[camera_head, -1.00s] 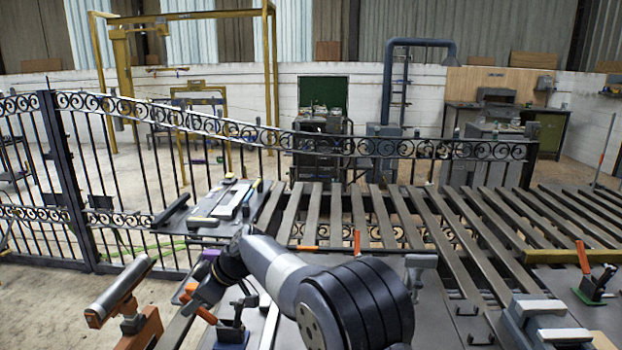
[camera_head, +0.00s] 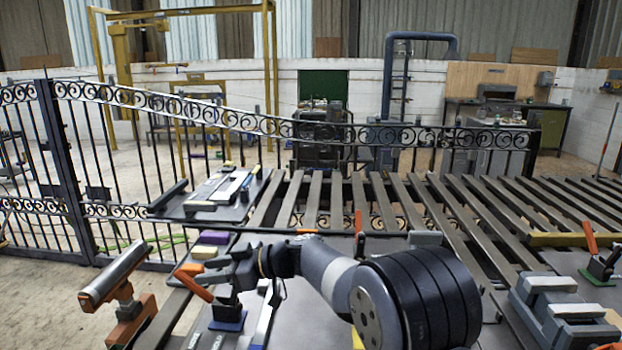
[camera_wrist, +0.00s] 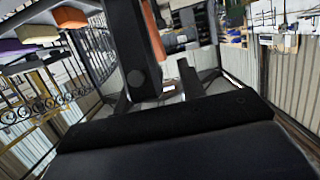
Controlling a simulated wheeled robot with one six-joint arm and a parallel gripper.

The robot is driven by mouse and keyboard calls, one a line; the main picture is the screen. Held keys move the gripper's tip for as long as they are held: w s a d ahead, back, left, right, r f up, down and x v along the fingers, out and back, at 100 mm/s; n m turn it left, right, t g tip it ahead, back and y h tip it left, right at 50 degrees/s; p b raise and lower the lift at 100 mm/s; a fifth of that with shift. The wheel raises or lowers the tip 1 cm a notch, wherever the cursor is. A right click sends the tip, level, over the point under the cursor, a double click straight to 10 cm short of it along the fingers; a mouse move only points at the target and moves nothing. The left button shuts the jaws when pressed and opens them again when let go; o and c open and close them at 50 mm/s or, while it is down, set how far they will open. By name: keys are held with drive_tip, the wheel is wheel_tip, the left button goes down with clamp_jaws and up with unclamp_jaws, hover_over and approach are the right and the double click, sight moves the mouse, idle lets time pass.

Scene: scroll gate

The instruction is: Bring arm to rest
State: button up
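My gripper (camera_head: 208,270) is at the left end of my arm in the head view, low over the front table and pointing left. Its two dark fingers look apart, and nothing shows between them. In the wrist view my gripper (camera_wrist: 165,85) also shows a gap between its fingers, with no object held. It is close to the orange-handled clamp (camera_head: 195,282) and the purple block (camera_head: 213,238); whether it touches either, I cannot tell. My arm is bent, with its large dark joint toward the right.
A slatted metal table (camera_head: 390,205) fills the right. A black scroll gate (camera_head: 110,130) stands behind. A roller stand (camera_head: 118,275) is at left, a grey vise (camera_head: 560,305) at front right, and a red-handled clamp (camera_head: 597,255) on the table. Floor at far left is open.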

drive_tip(key=d+y, duration=0.2)
drive_tip(key=d, duration=0.1)
drive_tip(key=shift+f+t+y+p, duration=0.15)
drive_tip(key=shift+t+y+p, duration=0.15)
drive_tip(key=shift+y+p, duration=0.1)
drive_tip(key=d+b, duration=0.2)
drive_tip(key=d, duration=0.8)
drive_tip(key=shift+s, duration=0.45)
